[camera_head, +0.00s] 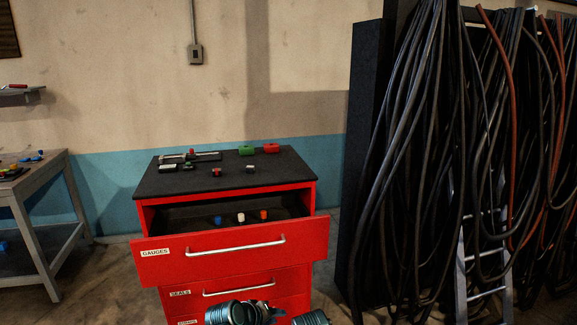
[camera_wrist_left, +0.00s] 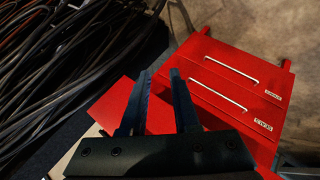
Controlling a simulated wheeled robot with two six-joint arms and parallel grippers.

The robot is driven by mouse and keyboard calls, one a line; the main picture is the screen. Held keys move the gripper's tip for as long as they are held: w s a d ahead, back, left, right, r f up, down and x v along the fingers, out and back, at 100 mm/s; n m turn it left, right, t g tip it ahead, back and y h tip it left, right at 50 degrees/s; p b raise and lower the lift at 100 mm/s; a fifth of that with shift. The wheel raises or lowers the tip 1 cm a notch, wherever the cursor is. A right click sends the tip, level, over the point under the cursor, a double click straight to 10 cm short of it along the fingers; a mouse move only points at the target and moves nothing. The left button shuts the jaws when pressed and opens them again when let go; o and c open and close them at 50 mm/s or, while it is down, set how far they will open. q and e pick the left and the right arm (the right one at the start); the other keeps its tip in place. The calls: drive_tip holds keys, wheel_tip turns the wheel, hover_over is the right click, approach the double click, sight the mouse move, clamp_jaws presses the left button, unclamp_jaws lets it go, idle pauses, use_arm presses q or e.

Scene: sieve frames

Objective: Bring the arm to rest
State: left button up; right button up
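My left arm's wrist (camera_head: 240,313) shows at the bottom edge of the head view, in front of the red cabinet's lower drawers. In the left wrist view my left gripper (camera_wrist_left: 160,75) has its two dark fingers apart with nothing held between them. The red cabinet (camera_wrist_left: 235,75) lies beyond the fingers there, with two drawer handles and white labels in view. Another ribbed arm part of mine (camera_head: 311,318) shows at the bottom edge of the head view. My right gripper cannot be made out.
The cabinet's GAUGES drawer (camera_head: 225,255) stands pulled out, with blue, white and orange pieces inside. Several small parts lie on its black top (camera_head: 230,178). Black hoses (camera_head: 410,150) hang at right, with a ladder (camera_head: 485,265) among them. A grey bench (camera_head: 35,190) stands left.

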use_arm(q)
drive_tip(key=s+a+f+m+g+y+p, duration=0.1)
drive_tip(key=s+m+g+y, duration=0.5)
drive_tip(key=s, duration=0.9)
wheel_tip(320, 180, down, 2)
drive_tip(key=m+g+p, duration=0.1)
drive_tip(key=m+g, duration=0.1)
drive_tip(key=m, duration=0.1)
drive_tip(key=shift+s+a+y+p, duration=0.2)
drive_tip(key=shift+s+y+p, duration=0.1)
drive_tip(key=shift+s+p, duration=0.1)
use_arm(e)
wheel_tip(320, 180, up, 4)
drive_tip(key=shift+f, duration=0.2)
